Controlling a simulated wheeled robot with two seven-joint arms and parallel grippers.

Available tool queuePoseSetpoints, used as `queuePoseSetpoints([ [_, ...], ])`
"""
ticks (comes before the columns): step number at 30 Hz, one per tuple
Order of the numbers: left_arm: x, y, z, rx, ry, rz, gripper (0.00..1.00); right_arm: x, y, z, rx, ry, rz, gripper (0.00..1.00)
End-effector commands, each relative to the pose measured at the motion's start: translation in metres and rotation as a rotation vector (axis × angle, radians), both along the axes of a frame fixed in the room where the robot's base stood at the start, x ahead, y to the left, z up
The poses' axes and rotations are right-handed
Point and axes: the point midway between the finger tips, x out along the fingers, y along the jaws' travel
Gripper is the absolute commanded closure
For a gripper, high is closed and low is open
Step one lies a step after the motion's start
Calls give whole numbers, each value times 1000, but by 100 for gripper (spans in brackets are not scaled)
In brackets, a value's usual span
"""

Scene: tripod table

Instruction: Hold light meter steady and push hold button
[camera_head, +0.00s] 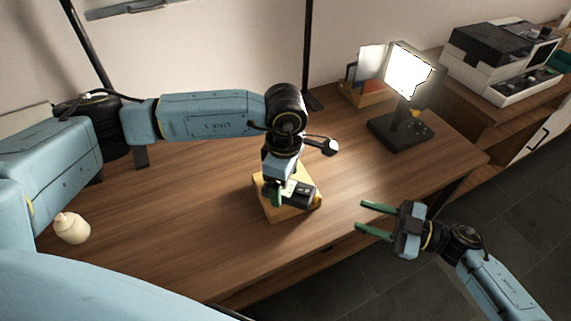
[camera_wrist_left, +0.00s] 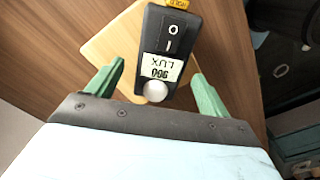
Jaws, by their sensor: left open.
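The light meter (camera_wrist_left: 178,35) is a black handheld device lying on a pale wooden block (camera_wrist_left: 112,42). Its display appears upside down and reads 900 LUX, beside a white dome. A yellow HOLD button (camera_wrist_left: 178,4) shows at its far end. In the head view the meter (camera_head: 299,195) sits on the block (camera_head: 278,214), partly hidden by my left wrist. My left gripper (camera_wrist_left: 156,87) is open, with green fingers on either side of the meter's dome end; I see gaps at both sides. My right gripper (camera_head: 362,215) is open and empty near the table's front edge, right of the meter.
A lit lamp panel (camera_head: 408,72) on a black base stands at the table's right. A file holder (camera_head: 365,92) is behind it. The front table area (camera_head: 180,255) is clear.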

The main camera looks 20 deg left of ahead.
Motion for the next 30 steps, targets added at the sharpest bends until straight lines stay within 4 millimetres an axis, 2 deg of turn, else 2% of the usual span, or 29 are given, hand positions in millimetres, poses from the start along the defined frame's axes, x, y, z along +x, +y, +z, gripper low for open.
queuePoseSetpoints([
  [5, 0, 0, -13, 0, 0, -1, 20, 0, 0, 0, 0, 0, 0, 64],
  [14, 0, 0, -15, 0, -1, -1, 20, 0, 0, 0, 0, 0, 0, 64],
  [26, 0, 0, -15, 0, -1, 0, 71, 0, 0, 0, 0, 0, 0, 64],
  [30, 0, 0, -14, 0, -1, 0, 72, 0, 0, 0, 0, 0, 0, 81],
])
